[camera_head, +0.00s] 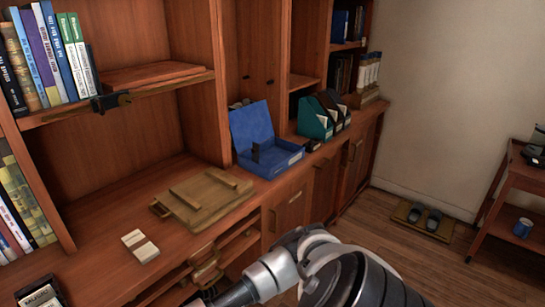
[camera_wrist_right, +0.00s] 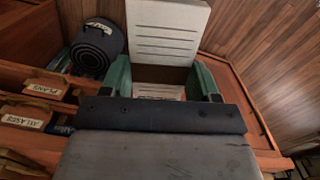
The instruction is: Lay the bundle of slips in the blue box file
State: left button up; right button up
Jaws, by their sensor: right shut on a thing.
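The blue box file (camera_head: 252,124) stands open on the counter, its lid raised at the back and its tray in front. My right gripper (camera_wrist_right: 160,82), with green fingers, is shut in the right wrist view on a pale lined bundle of slips (camera_wrist_right: 168,30) with a brown band across it. The bundle sticks out beyond the fingertips, and its near part is partly hidden by the gripper. In the head view my right arm comes in at the bottom, well short of the box file; its fingertips are not clearly visible. My left gripper is not in view.
A wooden board (camera_head: 203,197) lies left of the box file, with a pale flat item (camera_head: 140,246) nearer. Green and dark file holders (camera_head: 314,119) stand to the right. A dark roll (camera_wrist_right: 97,44) and labelled drawers (camera_wrist_right: 28,117) are beside the gripper.

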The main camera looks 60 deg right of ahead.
aim_at(268, 162)
jog(key=k+l, duration=0.1)
jog(key=l, duration=1.15)
jog(key=k+l, duration=0.15)
jog(key=l, duration=1.05)
jog(key=k, duration=0.05)
